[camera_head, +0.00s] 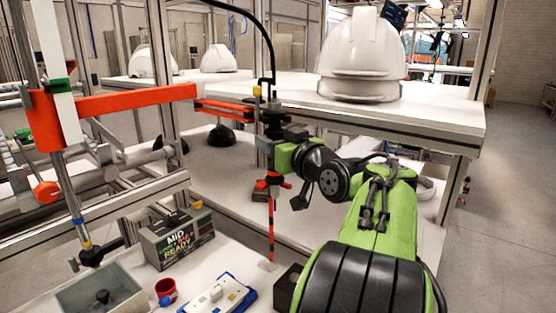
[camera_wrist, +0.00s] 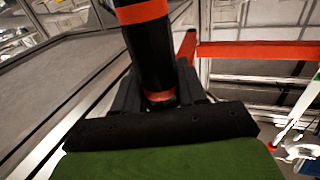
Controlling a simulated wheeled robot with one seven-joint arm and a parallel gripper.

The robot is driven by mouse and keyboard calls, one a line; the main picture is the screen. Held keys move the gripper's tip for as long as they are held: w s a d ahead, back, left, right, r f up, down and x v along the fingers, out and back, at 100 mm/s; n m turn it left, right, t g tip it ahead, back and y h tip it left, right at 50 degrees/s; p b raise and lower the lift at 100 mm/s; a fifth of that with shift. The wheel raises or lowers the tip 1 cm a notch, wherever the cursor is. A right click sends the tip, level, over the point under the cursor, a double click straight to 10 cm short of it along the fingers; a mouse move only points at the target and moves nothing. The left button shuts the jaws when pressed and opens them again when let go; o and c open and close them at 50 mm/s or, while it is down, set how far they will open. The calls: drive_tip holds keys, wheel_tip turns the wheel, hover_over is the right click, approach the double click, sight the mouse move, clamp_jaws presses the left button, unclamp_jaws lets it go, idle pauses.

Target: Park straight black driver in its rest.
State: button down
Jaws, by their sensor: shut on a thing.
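The straight black driver (camera_head: 272,120) hangs upright with an orange-and-black striped lower shaft (camera_head: 271,225) and a black hose curving up from its top. My gripper (camera_head: 268,147) is shut around its body. In the wrist view the black driver (camera_wrist: 151,55) with orange bands stands between the dark jaws (camera_wrist: 158,98), slightly tilted in that picture. The shaft's lower end is above or near the white bench; I cannot tell whether it touches. A small red cup (camera_head: 167,291) stands on the bench to the left. I cannot tell for certain which thing is the rest.
A grey box lettered MID READY (camera_head: 178,240), a grey bin (camera_head: 98,294) and a blue-white tray (camera_head: 220,295) are on the near bench. An orange bar (camera_head: 135,99) reaches towards the driver from the left. White helmet shells (camera_head: 362,55) stand on the raised shelf behind.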

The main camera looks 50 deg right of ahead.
unclamp_jaws()
drive_tip(key=shift+f, duration=0.1)
idle(0.3)
drive_tip(key=b+v, duration=0.3)
drive_tip(key=v, duration=0.8)
idle(0.5)
